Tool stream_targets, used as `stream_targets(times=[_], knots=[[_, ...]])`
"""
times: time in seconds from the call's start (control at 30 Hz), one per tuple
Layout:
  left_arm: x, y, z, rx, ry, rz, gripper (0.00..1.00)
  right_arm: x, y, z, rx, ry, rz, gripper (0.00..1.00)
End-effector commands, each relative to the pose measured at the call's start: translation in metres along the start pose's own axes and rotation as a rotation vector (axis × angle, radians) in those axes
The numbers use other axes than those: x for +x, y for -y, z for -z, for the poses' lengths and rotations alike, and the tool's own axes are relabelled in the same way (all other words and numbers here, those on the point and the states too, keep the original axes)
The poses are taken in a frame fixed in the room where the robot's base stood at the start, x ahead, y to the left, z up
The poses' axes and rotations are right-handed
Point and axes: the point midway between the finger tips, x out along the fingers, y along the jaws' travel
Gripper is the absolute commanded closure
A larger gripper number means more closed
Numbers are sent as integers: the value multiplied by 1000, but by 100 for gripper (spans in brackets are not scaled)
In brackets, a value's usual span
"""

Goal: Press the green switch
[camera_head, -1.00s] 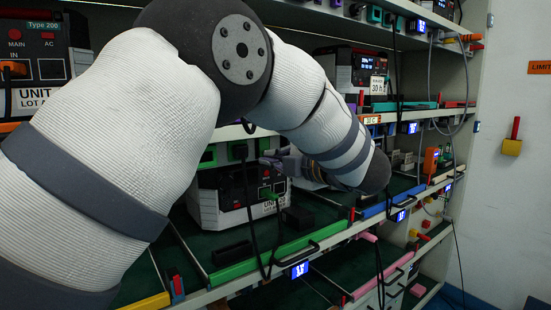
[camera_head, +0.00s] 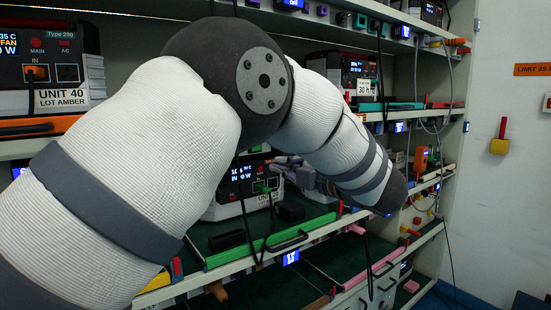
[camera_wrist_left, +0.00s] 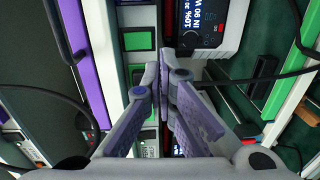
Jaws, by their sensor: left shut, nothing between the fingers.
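In the left wrist view a bright green square switch (camera_wrist_left: 138,40) sits on a pale panel strip. A second green square (camera_wrist_left: 137,74) lies below it in that picture, partly hidden by a finger. My left gripper (camera_wrist_left: 165,66) is shut and empty, its purple-grey fingertips just right of and below the upper green square; I cannot tell whether they touch anything. In the head view my left gripper (camera_head: 286,165) is small, just in front of the shelf edge above a white and black unit (camera_head: 226,203). My arm hides much of that strip there. My right gripper is not in view.
The rack has several shelves holding units, cables and coloured handles. A green bar (camera_head: 262,239) runs along the shelf below. A dark cable (camera_wrist_left: 255,79) crosses close to the fingers in the wrist view. A white wall (camera_head: 510,180) stands right of the rack.

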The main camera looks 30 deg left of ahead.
Motion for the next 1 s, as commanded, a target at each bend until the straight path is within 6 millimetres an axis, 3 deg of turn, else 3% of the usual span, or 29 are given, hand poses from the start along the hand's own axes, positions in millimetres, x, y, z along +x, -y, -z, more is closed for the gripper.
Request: stream_targets(times=[0.2, 0.4, 0.87, 0.93, 1.0], knots=[[-44, 9, 0, 2, 0, 1, 100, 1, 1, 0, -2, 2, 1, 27], [-61, 12, 0, 1, -2, 2, 100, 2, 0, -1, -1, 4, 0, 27], [-62, 13, 0, 5, 0, 1, 100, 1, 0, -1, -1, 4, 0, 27], [-56, 26, -3, 65, 27, -8, 100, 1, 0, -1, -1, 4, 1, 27], [-43, 64, -12, 236, 115, -28, 100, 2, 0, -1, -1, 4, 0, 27]])
